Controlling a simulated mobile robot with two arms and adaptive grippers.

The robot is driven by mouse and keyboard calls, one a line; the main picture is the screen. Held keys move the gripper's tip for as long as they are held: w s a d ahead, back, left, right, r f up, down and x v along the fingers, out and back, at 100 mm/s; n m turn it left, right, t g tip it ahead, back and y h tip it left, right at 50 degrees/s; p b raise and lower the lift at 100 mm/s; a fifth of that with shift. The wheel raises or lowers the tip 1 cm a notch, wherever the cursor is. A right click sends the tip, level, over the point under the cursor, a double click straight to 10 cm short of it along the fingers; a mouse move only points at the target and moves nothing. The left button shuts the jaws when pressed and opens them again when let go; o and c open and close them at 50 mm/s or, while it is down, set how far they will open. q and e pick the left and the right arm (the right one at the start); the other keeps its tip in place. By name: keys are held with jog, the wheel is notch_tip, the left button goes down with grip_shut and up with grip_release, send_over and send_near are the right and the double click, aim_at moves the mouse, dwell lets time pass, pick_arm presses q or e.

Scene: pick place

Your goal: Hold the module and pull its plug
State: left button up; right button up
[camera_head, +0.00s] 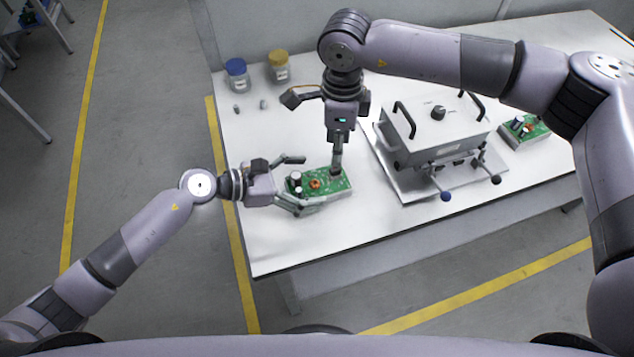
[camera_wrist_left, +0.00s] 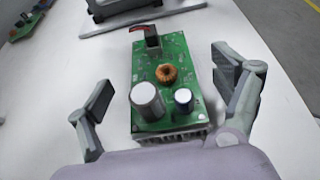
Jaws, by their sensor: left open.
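The module, a green circuit board (camera_head: 322,186) with capacitors and a copper coil, lies on the white table. It also shows in the left wrist view (camera_wrist_left: 176,66). My left gripper (camera_head: 306,182) is open, with its fingers on either side of the board; in the left wrist view gaps show between the board and both fingers. A dark plug (camera_wrist_left: 152,40) with a red part sits at the board's far end.
A grey box fixture (camera_head: 437,130) with black handles stands on a plate to the right. Another green board (camera_head: 523,128) lies beyond it. Two jars, blue-lidded (camera_head: 236,75) and yellow-lidded (camera_head: 278,66), stand at the back left. The table front is clear.

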aim_at(332, 169)
pick_arm(q)
jog(key=shift+x, duration=1.05)
jog(key=shift+c, duration=0.4)
jog(key=c, duration=1.7)
pick_arm(e)
jog(key=shift+c, duration=0.3)
jog(key=r+n, duration=0.3)
jog(key=shift+a+r, duration=0.25)
jog(key=shift+a, duration=0.1)
jog(key=shift+n, duration=0.8)
notch_tip(332, 169, down, 10)
jog(key=shift+s+f, duration=0.1)
jog(key=shift+f, duration=0.15)
jog(key=shift+c, duration=0.2)
